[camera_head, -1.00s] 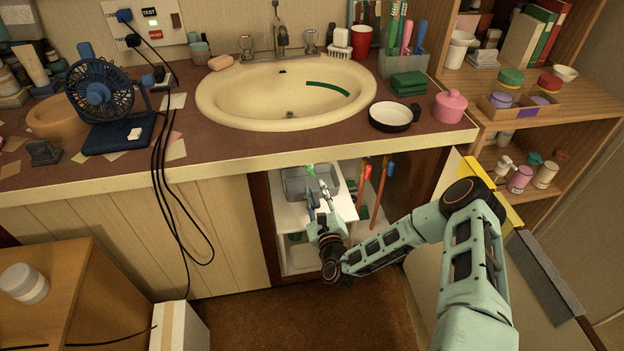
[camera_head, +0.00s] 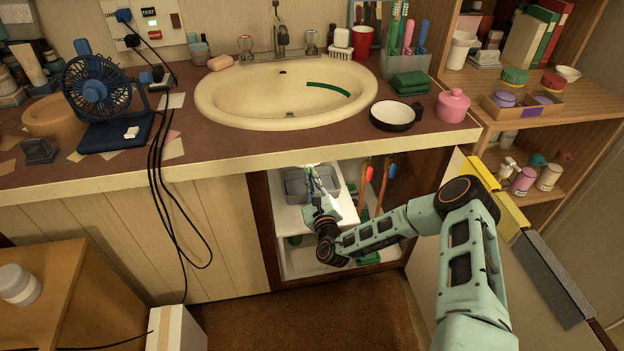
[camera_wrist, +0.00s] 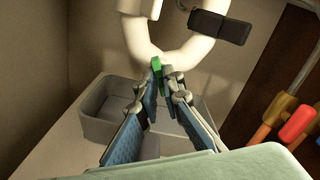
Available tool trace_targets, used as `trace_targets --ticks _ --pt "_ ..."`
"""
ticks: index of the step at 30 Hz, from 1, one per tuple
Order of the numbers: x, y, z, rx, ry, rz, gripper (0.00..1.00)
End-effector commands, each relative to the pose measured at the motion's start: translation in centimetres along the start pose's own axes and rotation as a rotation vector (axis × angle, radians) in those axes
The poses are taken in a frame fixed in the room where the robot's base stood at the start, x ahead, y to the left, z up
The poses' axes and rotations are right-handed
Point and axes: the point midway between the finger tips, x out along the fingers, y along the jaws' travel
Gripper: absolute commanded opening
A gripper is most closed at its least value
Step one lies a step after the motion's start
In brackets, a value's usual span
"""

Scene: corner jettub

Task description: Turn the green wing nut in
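The green wing nut (camera_wrist: 157,66) shows in the wrist view in front of the white curved drain pipe (camera_wrist: 182,58) under the sink. In the head view, it is too small and covered to make out clearly. My gripper (camera_head: 316,176) reaches into the open cabinet below the counter. In the wrist view, the fingertips of my gripper (camera_wrist: 160,80) are close together, one on each side of the wing nut's near end. I cannot tell whether they press on it.
A grey bin (camera_wrist: 101,124) stands on a white shelf below my fingers. Red and orange handled tools (camera_wrist: 299,124) stand at the right inside the cabinet. A dark block (camera_wrist: 219,27) is near the pipe. The counter edge (camera_head: 240,160) is above my arm.

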Motion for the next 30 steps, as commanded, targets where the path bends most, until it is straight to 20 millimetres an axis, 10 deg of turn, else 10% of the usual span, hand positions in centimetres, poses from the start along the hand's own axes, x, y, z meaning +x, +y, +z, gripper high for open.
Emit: trace_targets --ticks 30 --pt "-0.06 -0.15 0.14 0.472 0.004 -0.002 0.0"
